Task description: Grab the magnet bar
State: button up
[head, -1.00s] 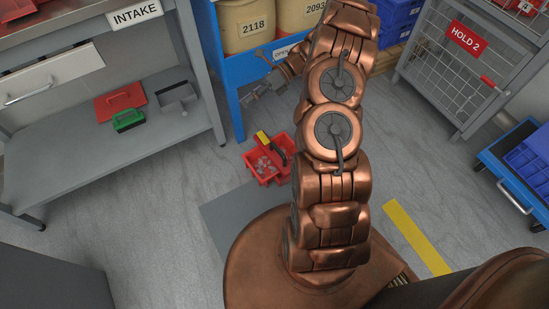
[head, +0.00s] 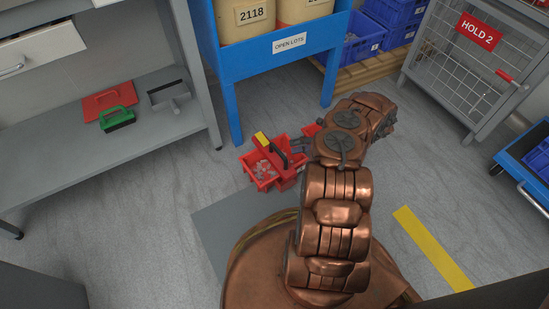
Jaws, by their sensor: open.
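A red carrier (head: 288,180) with open compartments stands on the floor, with small pale pieces in its left part. A dark bar with a yellow end (head: 262,139) rises from it; it may be the magnet bar or the carrier's handle, and I cannot tell which. My arm hides part of the carrier's right side, and I cannot tell whether the fingers touch anything.
A blue stand (head: 285,62) holding tan drums is just behind the carrier. A wire cage (head: 455,75) stands at right. Floor left of the carrier is clear.

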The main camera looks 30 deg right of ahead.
aim_at(277, 148)
jog(key=shift+w+d+f+b+x, duration=0.15)
jog(key=shift+b+x, duration=0.45)
jog(key=shift+x, duration=0.55)
jog(key=shift+w+d+f+b+x, duration=0.15)
jog(key=shift+b+x, duration=0.45)
jog(key=shift+x, duration=0.55)
jog(key=shift+w+f+b+x, duration=0.15)
jog(key=shift+b+x, duration=0.45)
jog(key=shift+x, duration=0.55)
jog(key=shift+w+a, duration=0.15)
jog(key=shift+a, duration=0.25)
grip_shut()
jog(key=shift+r, duration=0.1)
